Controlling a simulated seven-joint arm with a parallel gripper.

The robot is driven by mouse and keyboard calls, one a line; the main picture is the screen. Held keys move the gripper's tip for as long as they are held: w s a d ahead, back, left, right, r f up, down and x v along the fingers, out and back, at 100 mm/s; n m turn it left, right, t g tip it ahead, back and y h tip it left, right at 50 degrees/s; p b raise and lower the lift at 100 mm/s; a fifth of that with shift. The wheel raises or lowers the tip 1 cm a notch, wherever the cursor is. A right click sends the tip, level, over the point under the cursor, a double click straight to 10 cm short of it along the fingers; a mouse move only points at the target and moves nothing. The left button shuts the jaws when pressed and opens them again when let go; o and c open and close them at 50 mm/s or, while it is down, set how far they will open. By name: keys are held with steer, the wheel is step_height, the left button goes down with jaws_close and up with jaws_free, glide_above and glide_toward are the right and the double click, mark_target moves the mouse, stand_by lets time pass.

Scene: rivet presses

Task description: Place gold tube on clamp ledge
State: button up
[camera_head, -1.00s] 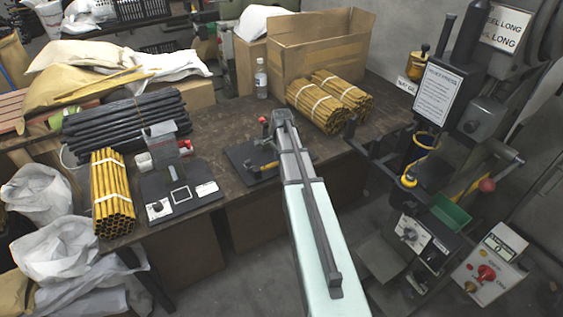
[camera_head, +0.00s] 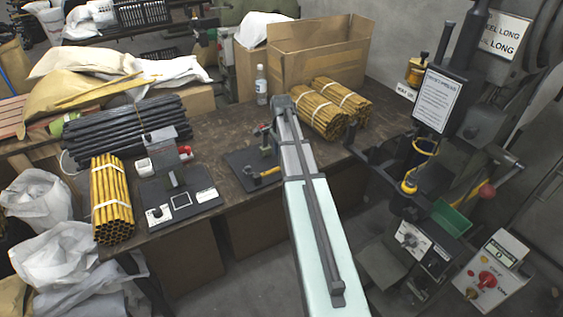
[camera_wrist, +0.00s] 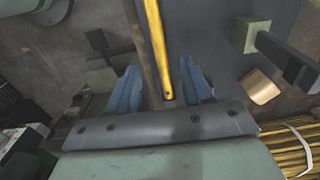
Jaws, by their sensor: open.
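A gold tube (camera_wrist: 157,45) runs down from the top edge of the wrist view, its near end between the two blue fingers of my gripper (camera_wrist: 159,85). The fingers are open, with a gap on each side of the tube. In the head view my arm hides the gripper. A small black clamp fixture (camera_head: 246,166) with a red-tipped part stands on the bench just left of my arm. A short gold piece (camera_head: 265,173) shows on it; I cannot tell if it is the same tube. The clamp ledge cannot be made out clearly.
Gold tube bundles lie behind the fixture (camera_head: 318,112) and at the bench's left end (camera_head: 110,200). A second black fixture (camera_head: 178,190) stands to the left. A water bottle (camera_head: 261,85) and open carton (camera_head: 315,58) are behind. The tall press (camera_head: 440,130) stands at right.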

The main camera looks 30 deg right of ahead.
steer(key=shift+r, duration=2.25)
steer(key=s+a+f+n+g, duration=0.1)
steer(key=s+a+f+n, duration=0.2)
steer(key=s+a+f, duration=0.45)
steer(key=s+a+f+n+g, duration=0.2)
steer(key=s+a+f, duration=0.3)
steer(key=f, duration=0.6)
steer(key=s+a+f+n+g, duration=0.1)
steer(key=s+a+f+n, duration=0.2)
steer(key=s+a+f, duration=0.5)
steer(key=s+a+f+n+g, duration=0.1)
steer(key=s+a+f+n, duration=0.1)
steer(key=s+f, duration=0.3)
steer(key=s+a+f+n+g, duration=0.1)
steer(key=s+f+n, duration=0.3)
steer(key=s, duration=0.8)
steer(key=s+a+f+n, duration=0.3)
steer(key=s+f, duration=0.4)
steer(key=s, duration=0.1)
steer(key=shift+s+a+f+n+g, duration=0.15)
steer(key=shift+s+f+n+g, duration=0.05)
steer(key=shift+f+n+g, duration=0.2)
